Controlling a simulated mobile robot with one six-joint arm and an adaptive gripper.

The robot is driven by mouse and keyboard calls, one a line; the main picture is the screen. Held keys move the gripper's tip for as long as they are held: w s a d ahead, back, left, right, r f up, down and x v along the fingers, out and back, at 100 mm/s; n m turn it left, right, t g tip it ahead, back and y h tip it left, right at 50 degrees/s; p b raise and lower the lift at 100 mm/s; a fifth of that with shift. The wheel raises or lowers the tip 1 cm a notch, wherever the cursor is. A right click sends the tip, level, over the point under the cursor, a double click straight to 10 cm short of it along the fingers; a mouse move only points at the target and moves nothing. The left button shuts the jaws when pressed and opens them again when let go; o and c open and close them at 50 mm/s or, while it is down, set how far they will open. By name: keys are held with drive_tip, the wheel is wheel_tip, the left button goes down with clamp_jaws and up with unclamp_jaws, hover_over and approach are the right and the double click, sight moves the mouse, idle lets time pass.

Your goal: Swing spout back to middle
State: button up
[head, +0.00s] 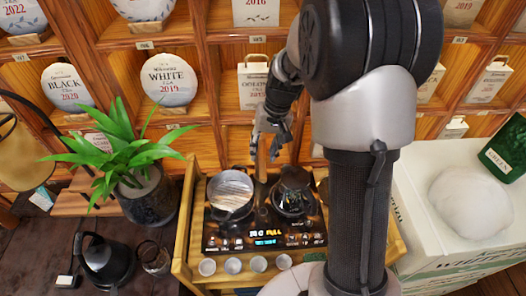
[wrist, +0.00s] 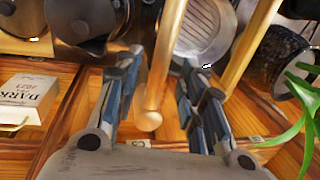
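The spout shows as a brass-coloured tube in the wrist view (wrist: 157,80), with a rounded end low in the picture. In the head view its brown upright part (head: 262,165) stands at the back of the stove, between two vessels. My gripper (head: 268,130) is above and behind the stove, close to the spout. In the wrist view my gripper's (wrist: 160,62) fingers are apart, one on each side of the tube. I see a gap on both sides, and no clear contact. Which way the spout's outlet points is hard to tell.
The black stove (head: 265,240) carries a pale round vessel (head: 230,190) at left and a dark kettle (head: 293,197) at right. Several white cups line its front. A potted plant (head: 148,195) stands left. Shelves with tea cakes and boxes are behind; a white crate (head: 450,230) is right.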

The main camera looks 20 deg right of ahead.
wheel_tip(320, 180, up, 10)
drive_tip(key=d, duration=0.2)
drive_tip(key=shift+s+r, duration=0.2)
drive_tip(key=shift+s, duration=0.15)
drive_tip(key=shift+a, duration=0.1)
drive_tip(key=s+a+r+n+t+h+b, duration=0.1)
drive_tip(key=s+a+r, duration=0.2)
drive_tip(key=s, duration=0.3)
drive_tip(key=s+a+r+n+t, duration=0.1)
drive_tip(key=s+a+r, duration=0.2)
drive_tip(key=s, duration=0.2)
drive_tip(key=s+a+f+n+t+h+b, duration=0.1)
drive_tip(key=s+a+f+t, duration=0.1)
drive_tip(key=s, duration=1)
drive_tip(key=shift+s+a+f+n, duration=0.25)
drive_tip(key=shift+s+f+n, duration=0.05)
drive_tip(key=shift+f, duration=0.15)
idle(0.5)
